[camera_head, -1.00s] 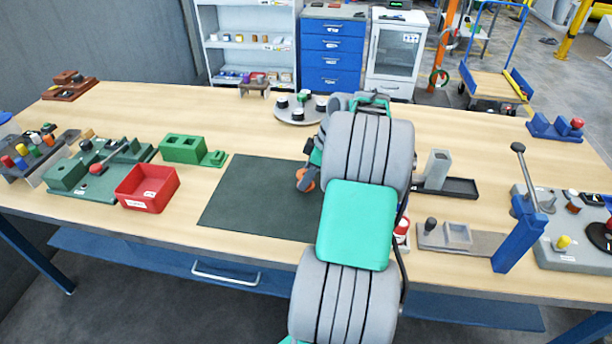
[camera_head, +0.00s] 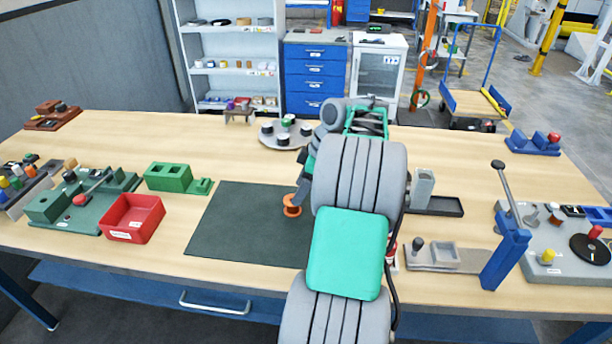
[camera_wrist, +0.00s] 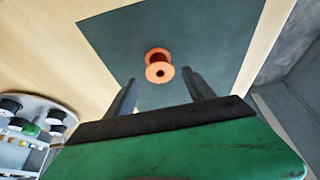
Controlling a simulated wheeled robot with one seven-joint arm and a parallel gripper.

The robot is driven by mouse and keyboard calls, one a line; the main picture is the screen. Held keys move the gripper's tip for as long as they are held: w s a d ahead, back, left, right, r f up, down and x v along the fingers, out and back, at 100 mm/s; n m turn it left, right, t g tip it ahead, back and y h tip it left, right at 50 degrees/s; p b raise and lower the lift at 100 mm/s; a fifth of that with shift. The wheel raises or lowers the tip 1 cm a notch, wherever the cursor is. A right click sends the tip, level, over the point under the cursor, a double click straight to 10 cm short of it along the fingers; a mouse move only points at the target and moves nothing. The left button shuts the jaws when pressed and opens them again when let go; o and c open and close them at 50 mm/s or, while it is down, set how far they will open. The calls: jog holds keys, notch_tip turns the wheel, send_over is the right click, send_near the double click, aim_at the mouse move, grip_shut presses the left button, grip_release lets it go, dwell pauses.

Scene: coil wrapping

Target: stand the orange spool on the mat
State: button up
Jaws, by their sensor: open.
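The orange spool (camera_head: 292,206) stands upright on the dark green mat (camera_head: 235,228), near its right side. The wrist view shows the spool (camera_wrist: 158,63) with its holed end towards the camera and bare mat (camera_wrist: 205,35) around it. My gripper (camera_head: 299,190) is just above the spool in the head view. In the wrist view my gripper (camera_wrist: 159,80) is open, with its two dark fingers apart. The spool shows beyond and between the fingertips, and neither finger visibly touches it. My arm hides the mat's right edge in the head view.
A red bin (camera_head: 132,218) and a green block (camera_head: 168,177) stand left of the mat. A round grey tray (camera_head: 285,136) with several small spools is behind it. A grey fixture (camera_head: 445,257) and a blue lever stand (camera_head: 506,250) are to the right. Most of the mat is clear.

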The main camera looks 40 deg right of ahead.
jog(key=p+v, duration=0.2)
jog(key=v, duration=0.4)
jog(key=w+a+r+m, duration=0.1)
jog(key=w+a+m, duration=0.1)
jog(key=a, duration=0.9)
jog(key=w+a+r+m, duration=0.1)
jog(key=w+a+r, duration=0.15)
jog(key=a, duration=0.75)
jog(key=s+a+f+m+h, duration=0.1)
jog(key=s+a+f+m, duration=0.1)
jog(key=s+a, duration=0.4)
jog(key=s+a+f+m+h, duration=0.1)
jog(key=s+a+f+m, duration=0.1)
jog(key=s+a+f, duration=0.2)
jog(key=s+a, duration=0.2)
jog(key=a, duration=0.1)
jog(key=shift+a+h, duration=0.25)
jog(key=shift+h, duration=0.15)
